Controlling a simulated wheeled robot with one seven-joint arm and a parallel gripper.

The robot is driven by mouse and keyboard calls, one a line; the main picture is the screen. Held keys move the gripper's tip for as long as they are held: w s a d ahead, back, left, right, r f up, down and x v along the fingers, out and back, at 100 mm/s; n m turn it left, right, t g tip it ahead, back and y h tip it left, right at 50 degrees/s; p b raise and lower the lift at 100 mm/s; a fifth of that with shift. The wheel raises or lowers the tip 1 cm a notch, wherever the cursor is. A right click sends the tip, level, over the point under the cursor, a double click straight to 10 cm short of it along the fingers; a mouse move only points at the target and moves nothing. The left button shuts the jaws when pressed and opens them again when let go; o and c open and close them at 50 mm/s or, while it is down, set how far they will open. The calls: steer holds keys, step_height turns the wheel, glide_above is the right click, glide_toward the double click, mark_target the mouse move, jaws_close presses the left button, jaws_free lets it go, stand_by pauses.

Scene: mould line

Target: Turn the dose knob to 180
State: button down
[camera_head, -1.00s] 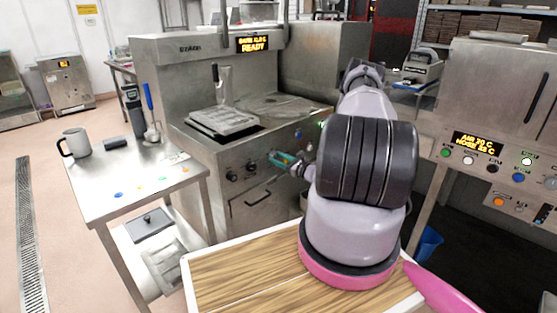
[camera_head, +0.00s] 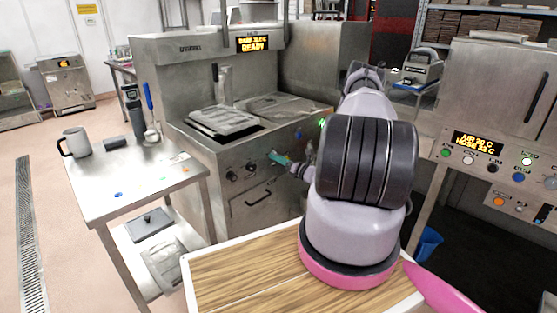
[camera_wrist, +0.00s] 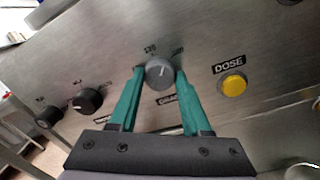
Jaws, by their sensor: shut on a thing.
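The knob between my fingers is a grey dial (camera_wrist: 159,73) with a light pointer line, in the wrist view. Scale marks reading about 120 and 180 stand above it, and the pointer leans up and slightly right between them. My gripper (camera_wrist: 159,80) has its green fingers on either side of the knob, shut on it. The label below the knob is partly hidden by a finger. In the head view my gripper (camera_head: 279,158) is at the front panel of the steel machine (camera_head: 225,150), and the knob itself is hidden there.
A yellow button (camera_wrist: 234,85) under a DOSE label sits right of the knob. Two black knobs (camera_wrist: 88,101) (camera_wrist: 48,117) sit to the left. In the head view, a steel table (camera_head: 140,180) with a mug (camera_head: 76,142) stands left of the machine.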

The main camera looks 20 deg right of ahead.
steer(key=shift+m, duration=2)
steer(key=shift+c, duration=1.8)
jaws_free()
steer(key=shift+s+d, duration=0.1)
steer(key=shift+s, duration=0.05)
steer(key=v, duration=1)
steer(key=shift+s, duration=0.3)
steer(key=shift+f, duration=0.1)
